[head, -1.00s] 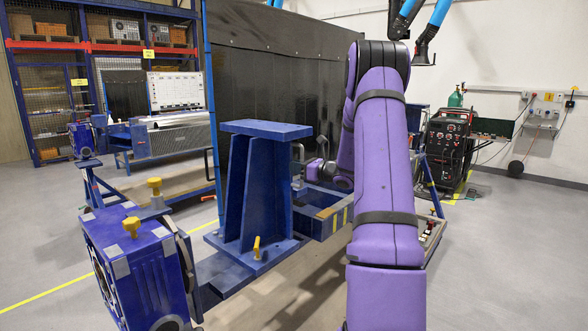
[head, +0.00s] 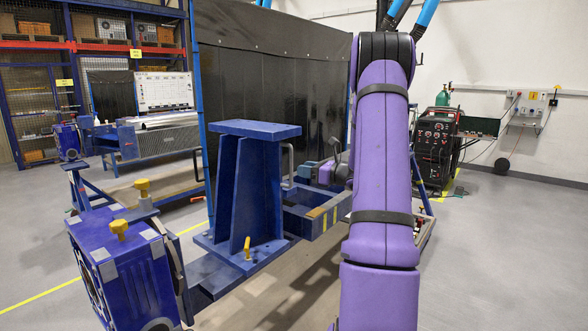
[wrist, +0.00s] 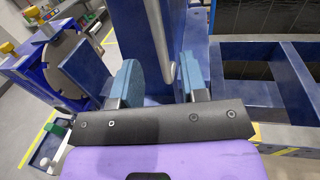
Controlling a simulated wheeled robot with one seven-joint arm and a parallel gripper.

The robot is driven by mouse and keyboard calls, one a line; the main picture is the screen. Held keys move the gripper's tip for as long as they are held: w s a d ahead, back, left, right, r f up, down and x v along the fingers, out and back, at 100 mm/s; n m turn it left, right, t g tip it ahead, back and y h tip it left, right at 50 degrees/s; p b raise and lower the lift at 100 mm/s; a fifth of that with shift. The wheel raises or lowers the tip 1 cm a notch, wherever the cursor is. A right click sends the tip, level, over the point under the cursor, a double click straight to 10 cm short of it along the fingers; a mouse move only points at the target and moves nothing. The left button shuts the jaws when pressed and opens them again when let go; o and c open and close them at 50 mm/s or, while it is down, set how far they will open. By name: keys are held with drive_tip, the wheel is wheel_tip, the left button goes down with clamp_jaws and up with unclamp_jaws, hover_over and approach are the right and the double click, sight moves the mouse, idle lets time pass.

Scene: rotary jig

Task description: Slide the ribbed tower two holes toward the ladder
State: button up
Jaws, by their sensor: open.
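The ribbed tower (head: 250,185) is a blue upright with a flat top plate, ribs and a wide foot, standing on the blue beam. A yellow-handled pin (head: 247,247) stands at its foot. A grey bar handle (head: 288,165) is on its right side; the handle also shows in the wrist view (wrist: 161,40). My gripper (head: 310,172) is open to the right of the tower, facing the handle. In the wrist view its two blue fingers (wrist: 160,68) lie either side of the handle's line, apart from it. The ladder seems to be the blue frame with crosspieces (head: 308,212) right of the tower.
A blue box unit with yellow knobs (head: 125,265) stands at the beam's left end. A dark curtain (head: 275,70) hangs behind. A welding machine (head: 435,150) stands at the back right. My purple arm covers part of the frame's right side.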

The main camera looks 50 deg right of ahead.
drive_tip(key=shift+v, duration=1.5)
drive_tip(key=a+r+n+g+y, duration=0.25)
drive_tip(key=a+n+g, duration=0.2)
drive_tip(key=a, duration=0.65)
drive_tip(key=s+a+r+n+g+y, duration=0.1)
drive_tip(key=a+r+n+g, duration=0.2)
drive_tip(key=a+n, duration=0.55)
drive_tip(key=a+r+n+g+y, duration=0.1)
drive_tip(key=a+r+n+g, duration=0.2)
drive_tip(key=a, duration=1)
drive_tip(key=s+a+n+g+h, duration=0.1)
drive_tip(key=s+a+n+h, duration=0.3)
drive_tip(key=s+a+n, duration=0.2)
drive_tip(key=s+a+r+n+g+h, duration=0.1)
drive_tip(key=s+a+n+h, duration=0.3)
drive_tip(key=s+n, duration=0.7)
drive_tip(key=s+a, duration=0.2)
drive_tip(key=s, duration=0.1)
drive_tip(key=shift+s+a, duration=0.25)
drive_tip(key=shift+s, duration=0.1)
